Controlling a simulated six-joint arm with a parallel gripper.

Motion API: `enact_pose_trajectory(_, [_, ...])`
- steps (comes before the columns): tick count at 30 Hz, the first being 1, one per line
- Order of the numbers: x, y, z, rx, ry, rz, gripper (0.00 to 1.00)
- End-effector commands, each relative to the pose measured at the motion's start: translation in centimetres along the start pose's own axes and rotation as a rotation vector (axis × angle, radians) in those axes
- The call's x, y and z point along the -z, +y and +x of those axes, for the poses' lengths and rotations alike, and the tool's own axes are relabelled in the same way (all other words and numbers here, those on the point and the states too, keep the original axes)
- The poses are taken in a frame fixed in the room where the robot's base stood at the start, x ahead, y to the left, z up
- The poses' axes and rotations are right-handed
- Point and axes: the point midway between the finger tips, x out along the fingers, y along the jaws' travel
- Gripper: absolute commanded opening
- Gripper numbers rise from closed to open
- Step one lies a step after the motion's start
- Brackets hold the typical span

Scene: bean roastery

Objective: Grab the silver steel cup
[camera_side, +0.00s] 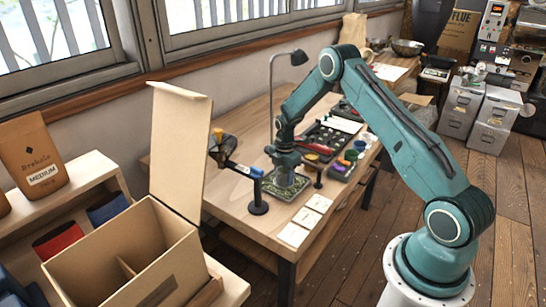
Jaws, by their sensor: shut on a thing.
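My gripper (285,165) points down over the wooden table, above a small dark-rimmed tray (304,184) that holds green matter, perhaps beans. The gripper is shut on a small grey, shiny thing that looks like the silver steel cup (284,179). The cup is small in the view and partly hidden by the gripper. I cannot tell whether the cup touches the tray or hangs just above it.
White cards (305,217) lie in front. A black tray (330,137) and coloured cups (351,156) are behind. An open cardboard box (130,255) is front left.

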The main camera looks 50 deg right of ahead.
Motion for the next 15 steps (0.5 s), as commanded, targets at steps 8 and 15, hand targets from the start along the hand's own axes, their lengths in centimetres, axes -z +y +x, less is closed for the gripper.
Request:
enact_pose_trajectory(8, [0.0,0.1,-0.3,-0.001,0.000,0.000,0.21])
enact_pose_trajectory(15, [0.0,0.1,-1.9,-0.003,-0.001,0.000,0.21])
